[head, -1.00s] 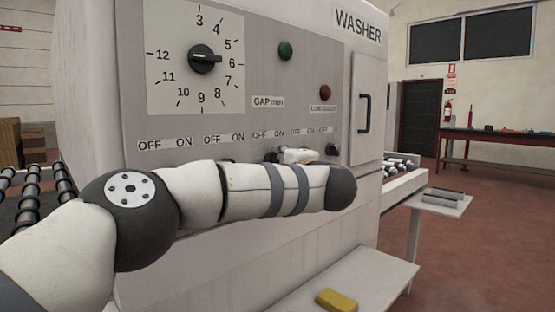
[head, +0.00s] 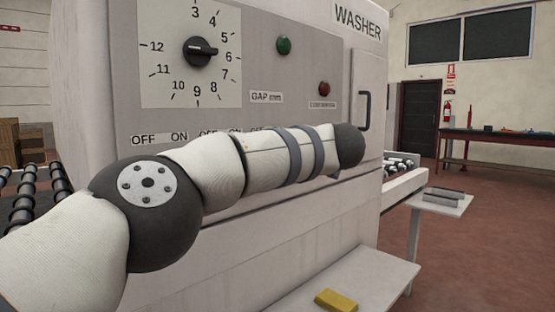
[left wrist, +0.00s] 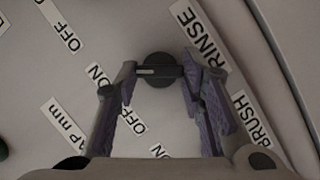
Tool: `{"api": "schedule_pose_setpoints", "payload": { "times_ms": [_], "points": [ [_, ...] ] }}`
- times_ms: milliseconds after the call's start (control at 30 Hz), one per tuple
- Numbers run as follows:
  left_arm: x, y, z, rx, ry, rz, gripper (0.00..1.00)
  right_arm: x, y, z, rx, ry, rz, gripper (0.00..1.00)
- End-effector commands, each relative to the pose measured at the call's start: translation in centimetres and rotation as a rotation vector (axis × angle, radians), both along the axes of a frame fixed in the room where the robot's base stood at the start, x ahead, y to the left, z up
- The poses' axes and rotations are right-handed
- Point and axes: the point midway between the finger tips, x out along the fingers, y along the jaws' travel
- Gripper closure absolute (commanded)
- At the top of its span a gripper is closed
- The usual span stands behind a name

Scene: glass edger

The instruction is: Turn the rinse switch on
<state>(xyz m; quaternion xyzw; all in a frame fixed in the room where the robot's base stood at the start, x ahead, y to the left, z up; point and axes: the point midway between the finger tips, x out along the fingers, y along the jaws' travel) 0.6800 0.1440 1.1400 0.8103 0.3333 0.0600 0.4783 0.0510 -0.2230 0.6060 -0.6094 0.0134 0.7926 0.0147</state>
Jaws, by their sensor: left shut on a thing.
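In the left wrist view, a round dark switch knob (left wrist: 160,70) with a pale pointer line sits on the panel beside the RINSE label (left wrist: 200,38). The pointer line lies toward the picture's left. My left gripper (left wrist: 159,74) has its purple-padded fingers on both sides of this knob and is shut on it. ON and OFF labels stand to its left and below. In the head view, my left arm crosses in front of the switch row on the washer (head: 270,215), hiding the gripper and this switch. My right gripper is not in view.
A large dial (head: 200,52), a green button (head: 284,45) and a red button (head: 324,89) are above the switches. A door handle (head: 365,111) sticks out at right. A shelf (head: 375,278) with a yellow block (head: 336,300) juts out below.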

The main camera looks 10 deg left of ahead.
Motion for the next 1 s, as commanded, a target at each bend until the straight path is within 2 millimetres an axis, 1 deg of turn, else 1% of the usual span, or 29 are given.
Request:
{"api": "schedule_pose_setpoints", "payload": {
  "times_ms": [433, 467, 500, 533, 867, 967, 1000],
  "points": [
    [0.0, 0.0, 0.1, 0.007, 0.005, 0.000, 0.92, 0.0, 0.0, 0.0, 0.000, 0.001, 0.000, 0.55],
    [0.0, 0.0, 0.1, 0.006, 0.005, 0.000, 0.59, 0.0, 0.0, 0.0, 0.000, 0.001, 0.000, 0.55],
    [0.0, 0.0, 0.1, 0.006, 0.005, 0.000, 0.50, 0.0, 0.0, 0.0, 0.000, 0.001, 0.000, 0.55],
    [0.0, 0.0, 0.1, 0.006, 0.005, 0.000, 0.44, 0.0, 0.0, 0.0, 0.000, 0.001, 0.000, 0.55],
    [-0.2, -0.2, 0.2, 0.005, 0.006, -0.001, 0.44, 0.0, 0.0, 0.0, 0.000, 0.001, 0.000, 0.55],
    [-1.4, -1.2, 0.6, 0.005, 0.006, -0.004, 0.44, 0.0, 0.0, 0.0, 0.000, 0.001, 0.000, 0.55],
    [-2.2, -1.8, 0.8, 0.007, 0.005, -0.006, 0.44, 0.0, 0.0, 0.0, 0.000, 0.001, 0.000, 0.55]
  ]
}}
